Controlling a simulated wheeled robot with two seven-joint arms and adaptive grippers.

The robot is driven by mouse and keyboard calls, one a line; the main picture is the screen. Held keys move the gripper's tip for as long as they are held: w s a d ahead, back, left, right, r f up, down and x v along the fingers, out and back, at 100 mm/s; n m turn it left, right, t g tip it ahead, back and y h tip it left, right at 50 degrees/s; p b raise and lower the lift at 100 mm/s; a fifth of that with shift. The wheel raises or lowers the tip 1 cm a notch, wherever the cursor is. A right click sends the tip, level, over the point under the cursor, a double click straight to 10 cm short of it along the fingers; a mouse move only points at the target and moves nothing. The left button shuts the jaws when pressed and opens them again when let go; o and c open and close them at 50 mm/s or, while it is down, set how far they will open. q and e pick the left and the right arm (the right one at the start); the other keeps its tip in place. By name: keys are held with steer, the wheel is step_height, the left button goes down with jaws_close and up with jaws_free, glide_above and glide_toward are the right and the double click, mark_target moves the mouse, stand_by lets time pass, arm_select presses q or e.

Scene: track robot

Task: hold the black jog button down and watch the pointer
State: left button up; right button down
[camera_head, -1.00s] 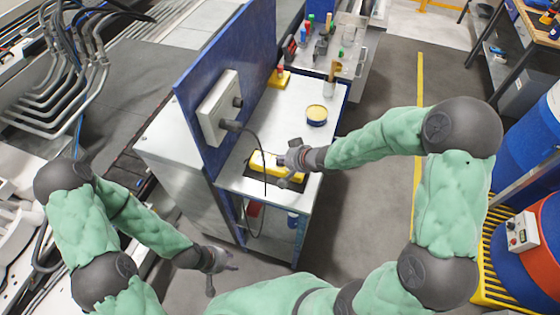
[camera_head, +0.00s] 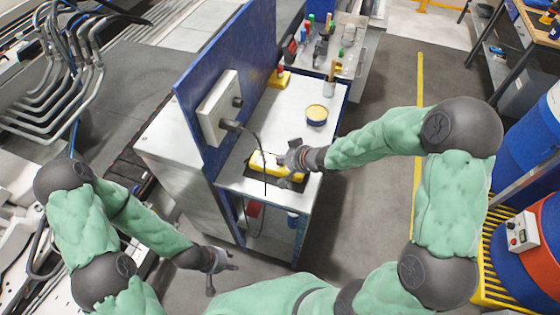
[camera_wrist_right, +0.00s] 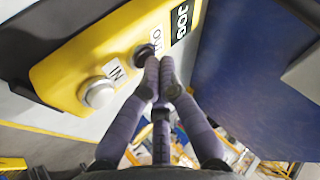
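The yellow control box (camera_head: 262,161) lies on the bench top, partly hidden by my right gripper (camera_head: 284,162). I cannot tell whether the button is pressed in. My left gripper (camera_head: 225,277) hangs empty with its fingers apart, left of the bench. No pointer can be made out.
A grey box (camera_head: 218,108) on the blue panel (camera_head: 228,75) has a black cable looping down in front of the bench.

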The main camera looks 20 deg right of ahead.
stand_by(0.8)
steer(key=shift+r+p, duration=0.85)
steer(key=shift+p, duration=0.2)
steer(key=shift+r, duration=0.1)
step_height(320, 180, up, 5)
steer(key=p, duration=0.5)
steer(key=shift+p, duration=0.3)
